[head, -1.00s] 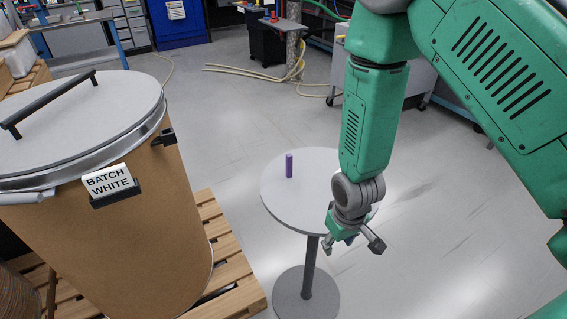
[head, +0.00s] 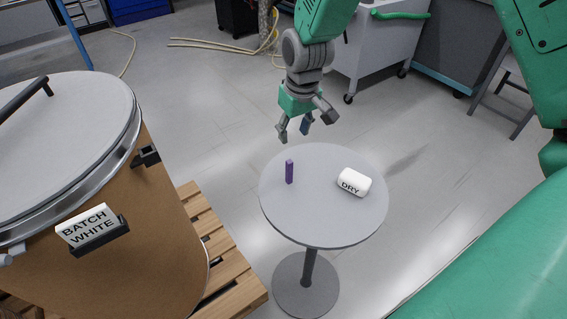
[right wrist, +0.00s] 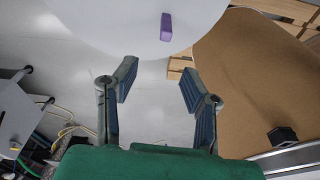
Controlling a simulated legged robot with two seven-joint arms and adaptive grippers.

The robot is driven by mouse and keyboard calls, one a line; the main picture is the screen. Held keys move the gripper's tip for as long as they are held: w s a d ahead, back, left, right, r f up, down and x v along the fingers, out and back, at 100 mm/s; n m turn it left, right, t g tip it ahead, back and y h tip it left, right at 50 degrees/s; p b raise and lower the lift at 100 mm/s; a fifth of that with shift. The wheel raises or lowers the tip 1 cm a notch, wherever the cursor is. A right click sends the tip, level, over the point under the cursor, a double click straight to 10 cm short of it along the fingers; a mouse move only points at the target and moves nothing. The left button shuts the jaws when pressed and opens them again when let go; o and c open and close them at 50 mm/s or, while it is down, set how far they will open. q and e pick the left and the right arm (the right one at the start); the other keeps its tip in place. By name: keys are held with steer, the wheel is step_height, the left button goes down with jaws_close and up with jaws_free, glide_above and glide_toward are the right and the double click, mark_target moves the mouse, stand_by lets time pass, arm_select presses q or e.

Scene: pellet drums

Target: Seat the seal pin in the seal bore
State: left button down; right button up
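A purple pin (head: 289,172), likely the seal pin, stands upright on the round grey table (head: 318,226). It also shows in the right wrist view (right wrist: 166,27), ahead of the fingers. My right gripper (head: 306,126) is open and empty, above and behind the pin in the head view and apart from it. Its spread fingers (right wrist: 157,78) show in the right wrist view with floor between them. A black latch (head: 146,156) sits on the side of the brown drum (head: 160,225); I cannot make out the seal bore. My left gripper is out of view.
The drum carries a BATCH WHITE label (head: 88,226) and stands on a wooden pallet (head: 215,240) left of the table. A grey cart (head: 377,50) stands behind.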

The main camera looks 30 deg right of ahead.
mark_target(290, 162)
steer(key=f, duration=0.4)
steer(key=a+f, duration=0.1)
steer(key=f, duration=0.2)
steer(key=shift+w+a, duration=0.1)
steer(key=shift+w, duration=0.25)
steer(key=shift+d+f, duration=0.3)
steer(key=shift+f, duration=0.3)
step_height(290, 162, down, 4)
steer(key=shift+s+d+r, duration=0.15)
steer(key=shift+w+a+f, duration=0.2)
steer(key=shift+f, duration=0.25)
steer(key=shift+a+r, duration=0.1)
steer(key=shift+a, duration=0.05)
steer(key=shift+s, duration=0.1)
jaws_close()
